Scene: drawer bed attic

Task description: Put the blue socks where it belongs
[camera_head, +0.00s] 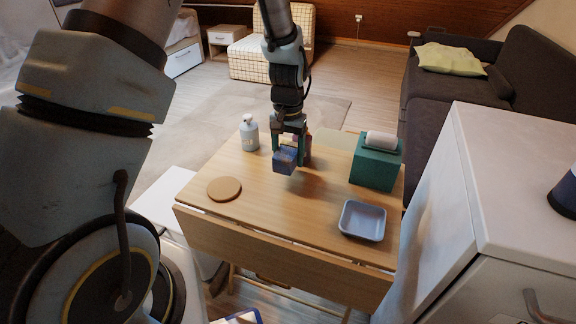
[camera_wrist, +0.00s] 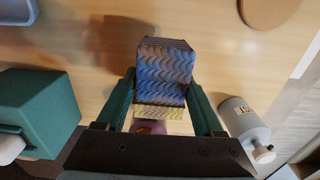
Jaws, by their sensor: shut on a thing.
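The blue socks (camera_head: 284,161) are a folded bundle with a wavy pattern. My gripper (camera_head: 289,150) is shut on them and holds them above the wooden table (camera_head: 265,205). In the wrist view the socks (camera_wrist: 164,70) sit between the two green fingers of my gripper (camera_wrist: 164,92), with the table beyond them. A shadow falls on the table nearby. The socks hide part of what lies behind them.
On the table are a white pump bottle (camera_head: 249,133), a round tan coaster (camera_head: 224,188), a blue-grey tray (camera_head: 362,221) that looks empty and a green tissue box (camera_head: 376,166). A reddish item (camera_head: 307,146) shows partly behind my gripper. A white cabinet (camera_head: 500,190) stands right.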

